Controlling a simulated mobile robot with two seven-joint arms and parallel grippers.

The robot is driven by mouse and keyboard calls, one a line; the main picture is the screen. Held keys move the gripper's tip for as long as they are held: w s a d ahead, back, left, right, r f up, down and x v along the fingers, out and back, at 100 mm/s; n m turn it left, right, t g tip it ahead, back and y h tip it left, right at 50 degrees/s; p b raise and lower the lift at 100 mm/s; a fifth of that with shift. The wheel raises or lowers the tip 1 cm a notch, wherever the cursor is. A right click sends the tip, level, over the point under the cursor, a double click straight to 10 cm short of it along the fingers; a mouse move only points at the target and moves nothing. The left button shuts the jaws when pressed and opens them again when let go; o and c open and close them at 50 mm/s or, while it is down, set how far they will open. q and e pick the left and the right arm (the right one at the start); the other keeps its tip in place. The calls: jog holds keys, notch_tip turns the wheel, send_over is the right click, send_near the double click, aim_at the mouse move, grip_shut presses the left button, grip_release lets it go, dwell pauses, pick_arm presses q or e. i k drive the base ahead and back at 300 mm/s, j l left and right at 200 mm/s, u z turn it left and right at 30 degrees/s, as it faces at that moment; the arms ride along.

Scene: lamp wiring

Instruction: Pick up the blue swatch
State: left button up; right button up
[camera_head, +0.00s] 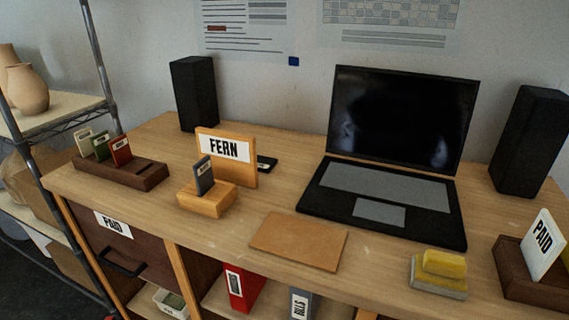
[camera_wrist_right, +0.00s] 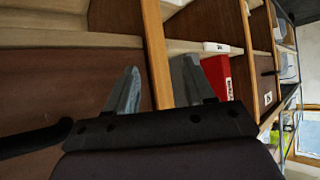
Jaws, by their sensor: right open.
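The blue swatch (camera_head: 204,176) is a small dark blue card with a pale label. It stands upright in a light wooden block (camera_head: 207,199) in front of the FERN sign (camera_head: 225,152), on the left part of the desk. In the right wrist view my right gripper (camera_wrist_right: 155,85) is open with nothing between its fingers. It faces the front of the desk, with shelves and a red binder (camera_wrist_right: 217,77) beyond it. The blue swatch is not seen in that view. Neither gripper shows in the head view.
A dark wooden rack (camera_head: 121,173) with white, green and red swatches stands left of the block. A brown mat (camera_head: 299,241) and a laptop (camera_head: 384,175) are to the right. A yellow sponge (camera_head: 445,262) and a PAID card (camera_head: 542,245) are at far right.

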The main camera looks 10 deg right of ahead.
aim_at(203, 171)
jog(key=i+j+z, duration=0.25)
jog(key=j+z, duration=0.25)
jog(key=j, duration=0.55)
jog(key=i+j+z, duration=0.1)
jog(key=j+z, duration=0.35)
jog(key=j, duration=0.65)
jog(key=k+j+z, duration=0.1)
jog(key=j+z, duration=0.4)
jog(key=j, duration=0.6)
jog(key=j+z, duration=0.2)
jog(key=j, duration=0.15)
jog(key=k+j+z, duration=0.15)
jog(key=j, duration=0.15)
jog(key=j+z, duration=0.2)
jog(key=k+l, duration=0.05)
jog(key=l, duration=0.05)
